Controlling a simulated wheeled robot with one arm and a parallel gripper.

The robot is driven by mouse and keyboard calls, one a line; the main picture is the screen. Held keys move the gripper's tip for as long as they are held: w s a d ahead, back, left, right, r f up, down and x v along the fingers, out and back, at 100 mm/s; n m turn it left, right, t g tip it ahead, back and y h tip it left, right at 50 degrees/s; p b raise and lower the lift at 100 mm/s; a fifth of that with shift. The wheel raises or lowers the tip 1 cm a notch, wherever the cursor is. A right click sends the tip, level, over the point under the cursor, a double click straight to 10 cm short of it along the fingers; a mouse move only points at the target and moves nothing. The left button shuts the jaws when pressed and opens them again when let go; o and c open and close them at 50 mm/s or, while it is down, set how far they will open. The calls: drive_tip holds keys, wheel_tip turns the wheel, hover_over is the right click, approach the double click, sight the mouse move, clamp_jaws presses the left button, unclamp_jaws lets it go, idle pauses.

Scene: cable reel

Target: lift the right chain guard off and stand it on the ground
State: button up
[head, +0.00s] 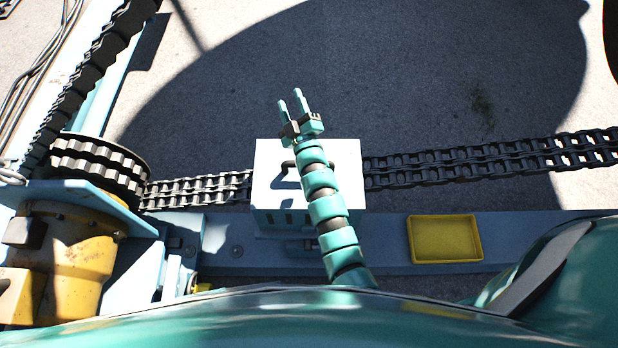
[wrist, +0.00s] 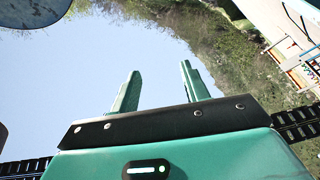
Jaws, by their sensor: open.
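One chain guard (head: 345,158) is in the head view, a white box with a slotted front side and a dark handle (head: 285,168) on its top. It sits over the dark chain (head: 480,160), which comes out on both sides of it. My arm crosses in front and hides part of the guard's top and right side. My gripper (head: 291,97) is open and empty. In the head view it appears just beyond the guard's far edge, apart from the handle. In the wrist view the two fingers (wrist: 160,72) stand apart against sky and greenery, and the guard does not show.
A yellow tray (head: 445,238) lies on the blue-grey beam (head: 385,262) right of the guard. A toothed sprocket (head: 98,165) and a yellow motor-like housing (head: 68,250) stand at left. The shadowed ground (head: 420,80) beyond the chain is clear.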

drive_tip(key=w+a+f+n+g+h+p, duration=0.1)
drive_tip(key=a+f+n+g+h+p, duration=0.25)
drive_tip(key=a+f+g+h, duration=0.35)
drive_tip(key=s+d+r+n+g+h+p, duration=0.1)
drive_tip(key=s+d+r+g+h+p, duration=0.15)
drive_tip(key=s+g, duration=0.35)
drive_tip(key=s+d+r+g+h+p, duration=0.1)
drive_tip(key=s+g+h, duration=0.2)
drive_tip(key=s, duration=0.5)
drive_tip(key=shift+y, duration=0.25)
drive_tip(key=b+x, duration=0.3)
drive_tip(key=x, duration=0.7)
drive_tip(key=shift+d+f, duration=0.15)
drive_tip(key=shift+f, duration=0.15)
drive_tip(key=d+f, duration=0.1)
drive_tip(key=w+d+f+p, duration=0.1)
drive_tip(key=d+f, duration=0.1)
drive_tip(key=shift+w+f+p, duration=0.1)
drive_tip(key=shift+w+p, duration=0.15)
drive_tip(key=shift+p, duration=0.05)
drive_tip(key=shift+w+f, duration=0.1)
drive_tip(key=shift+f, duration=0.3)
drive_tip(key=shift+d+f, duration=0.1)
drive_tip(key=shift+f, duration=0.15)
clamp_jaws()
